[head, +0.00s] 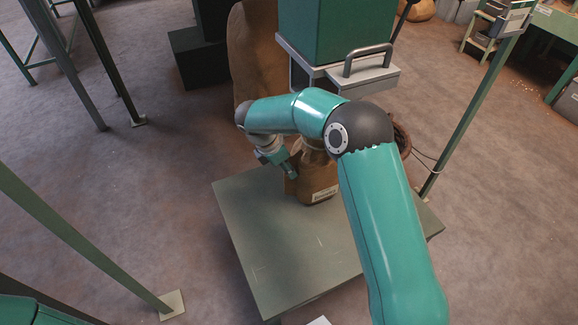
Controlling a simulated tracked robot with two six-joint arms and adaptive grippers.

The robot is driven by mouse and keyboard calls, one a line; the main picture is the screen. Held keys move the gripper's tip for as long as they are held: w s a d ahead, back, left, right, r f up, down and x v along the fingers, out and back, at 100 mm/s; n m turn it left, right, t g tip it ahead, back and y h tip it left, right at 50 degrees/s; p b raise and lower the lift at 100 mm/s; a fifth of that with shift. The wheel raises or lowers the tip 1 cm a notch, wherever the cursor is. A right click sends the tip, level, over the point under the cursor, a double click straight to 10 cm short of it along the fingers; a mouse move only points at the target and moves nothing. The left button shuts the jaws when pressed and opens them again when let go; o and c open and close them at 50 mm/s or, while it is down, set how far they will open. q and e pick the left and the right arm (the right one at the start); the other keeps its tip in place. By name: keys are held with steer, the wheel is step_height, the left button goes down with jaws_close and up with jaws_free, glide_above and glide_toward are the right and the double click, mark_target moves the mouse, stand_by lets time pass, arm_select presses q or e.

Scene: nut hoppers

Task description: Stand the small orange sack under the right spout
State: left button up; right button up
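A small orange-brown sack (306,188) with a pale label low on its front stands on the grey-green table (290,255), near its far edge. My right arm reaches over and partly hides the sack's top. My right gripper (289,168) points down at the sack's upper left side, very close to it. I cannot tell whether it touches the sack or how its fingers stand. A green hopper (335,30) with a grey gate and handle is above and behind the sack. My arm hides any spout there. My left gripper is out of view.
A large brown sack (250,60) stands behind the table at left of the hopper. A wicker basket (402,140) is partly hidden behind my right elbow. Green posts (470,115) flank the table. The table's front and left are clear.

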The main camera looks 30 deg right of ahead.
steer(key=shift+a+r, duration=0.15)
steer(key=shift+r, duration=0.45)
steer(key=a+r+p, duration=0.3)
steer(key=a, duration=1)
steer(key=shift+w+a+r, duration=0.25)
steer(key=shift+w, duration=0.15)
